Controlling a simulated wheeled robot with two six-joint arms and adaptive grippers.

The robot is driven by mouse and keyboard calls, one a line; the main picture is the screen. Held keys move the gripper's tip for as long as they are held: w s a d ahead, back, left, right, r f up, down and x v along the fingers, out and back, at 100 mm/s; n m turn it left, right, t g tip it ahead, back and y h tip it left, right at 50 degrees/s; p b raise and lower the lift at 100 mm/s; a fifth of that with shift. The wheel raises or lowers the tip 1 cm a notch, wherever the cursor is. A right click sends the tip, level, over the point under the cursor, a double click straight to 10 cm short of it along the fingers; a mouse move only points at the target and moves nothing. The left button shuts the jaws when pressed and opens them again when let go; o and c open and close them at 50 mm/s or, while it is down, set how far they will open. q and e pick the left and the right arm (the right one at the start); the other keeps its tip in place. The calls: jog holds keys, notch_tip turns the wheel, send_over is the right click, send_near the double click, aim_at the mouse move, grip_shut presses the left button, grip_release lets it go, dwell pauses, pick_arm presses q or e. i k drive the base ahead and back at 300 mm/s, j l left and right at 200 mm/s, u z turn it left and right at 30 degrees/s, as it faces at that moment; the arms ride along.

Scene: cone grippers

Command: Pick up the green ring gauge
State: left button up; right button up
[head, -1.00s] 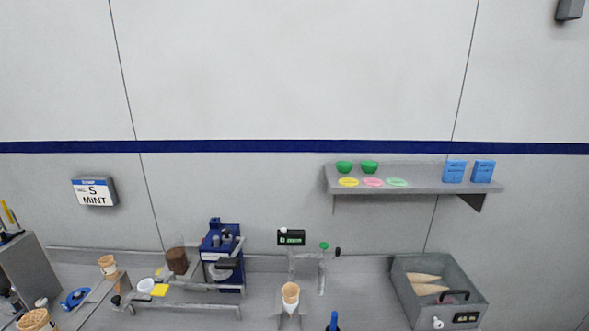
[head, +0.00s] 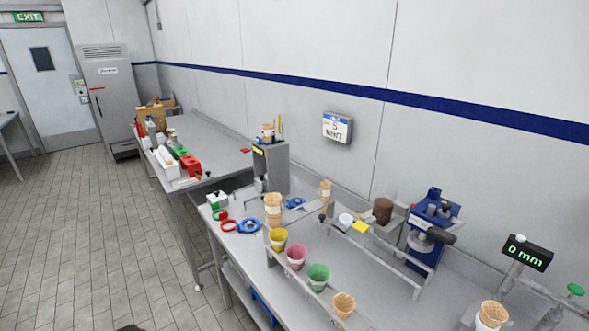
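The green ring gauge (head: 218,214) lies at the left end of the near steel workbench, close to its edge, in the head view. It is small and partly hidden by things around it. A red ring gauge (head: 228,225) lies just in front of it, and a blue ring gauge (head: 248,226) lies to the right. Neither of my grippers can be made out in the head view. A small dark shape at the bottom edge is too cut off to identify.
Yellow (head: 279,238), pink (head: 296,257) and green (head: 318,277) cups stand in a row along the bench's front. A grey upright box (head: 271,165) stands behind the rings. A blue machine (head: 432,230) is further right. Tiled floor (head: 90,230) is clear at left.

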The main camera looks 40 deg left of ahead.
aim_at(215, 207)
jog(key=u, duration=1.9)
jog(key=i+j+z, duration=0.15)
jog(key=i+j, duration=0.4)
jog(key=i+j+z, duration=0.15)
jog(key=i+j, duration=0.4)
jog(key=j, duration=0.15)
